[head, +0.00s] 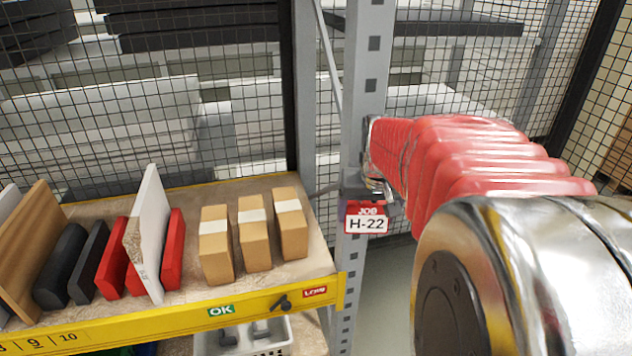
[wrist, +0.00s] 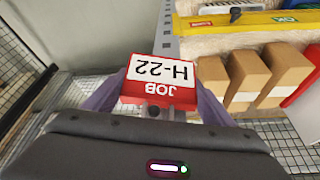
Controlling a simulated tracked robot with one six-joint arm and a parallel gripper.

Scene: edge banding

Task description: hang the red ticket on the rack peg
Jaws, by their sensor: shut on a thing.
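A dark peg (head: 283,303) sticks out of the yellow shelf front, between a green OK label and a red label. It also shows at the top of the wrist view (wrist: 238,13). The ticket is apart from the peg, to its upper right in the head view.
The yellow-edged shelf (head: 130,330) carries several brown cartons (head: 255,232) and upright boards (head: 60,265). A grey perforated upright (head: 362,100) stands at its right end. Black wire mesh (head: 150,110) closes the back. A white crate (head: 245,338) sits below.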

